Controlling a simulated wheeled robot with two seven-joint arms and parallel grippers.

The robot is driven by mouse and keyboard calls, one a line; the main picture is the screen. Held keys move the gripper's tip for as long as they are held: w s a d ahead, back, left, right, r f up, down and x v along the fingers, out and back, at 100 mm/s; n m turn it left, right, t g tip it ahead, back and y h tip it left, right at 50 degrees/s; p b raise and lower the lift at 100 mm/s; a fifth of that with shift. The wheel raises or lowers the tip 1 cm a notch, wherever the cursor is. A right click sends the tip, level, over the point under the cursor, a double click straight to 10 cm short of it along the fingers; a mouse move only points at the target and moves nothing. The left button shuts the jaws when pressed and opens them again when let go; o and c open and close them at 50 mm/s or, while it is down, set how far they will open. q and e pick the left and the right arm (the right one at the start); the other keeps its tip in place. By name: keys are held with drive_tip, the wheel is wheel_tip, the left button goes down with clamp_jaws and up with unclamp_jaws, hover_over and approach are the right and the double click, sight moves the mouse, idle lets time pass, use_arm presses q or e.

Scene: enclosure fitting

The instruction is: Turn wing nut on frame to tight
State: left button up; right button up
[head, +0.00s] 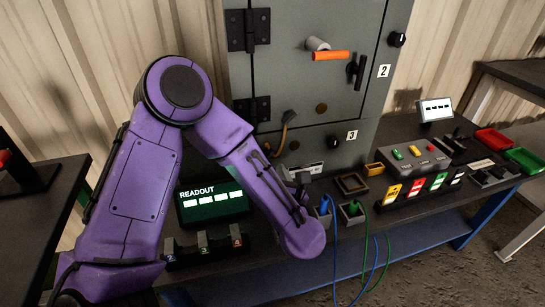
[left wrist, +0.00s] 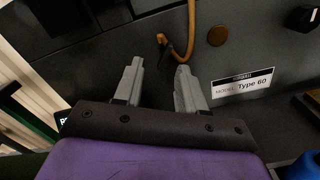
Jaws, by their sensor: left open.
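A grey enclosure (head: 300,95) stands at the back of the bench. A black, wing-shaped fitting (head: 356,70) sits on its front beside label 2; I cannot tell for sure that it is the wing nut. Black knobs sit by label 2 (head: 397,40) and label 3 (head: 351,135). A black knob also shows at the top right of the left wrist view (left wrist: 302,18). My left gripper (left wrist: 159,68) is open and empty, facing the enclosure's lower front, below a brown hooked cable (left wrist: 180,42). In the head view my arm mostly hides it. My right gripper is out of view.
An orange handle (head: 331,56) sticks out of the door. A readout screen (head: 213,202) stands left of my forearm. Blue (head: 334,245) and green (head: 366,260) cables hang off the bench front.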

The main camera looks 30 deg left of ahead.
sight(267, 153)
use_arm(q)
drive_tip(key=x, duration=0.6)
drive_tip(key=shift+w+f, duration=0.15)
drive_tip(key=shift+f, duration=0.2)
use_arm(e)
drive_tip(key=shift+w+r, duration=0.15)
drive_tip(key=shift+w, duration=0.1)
use_arm(q)
drive_tip(key=shift+d, duration=0.1)
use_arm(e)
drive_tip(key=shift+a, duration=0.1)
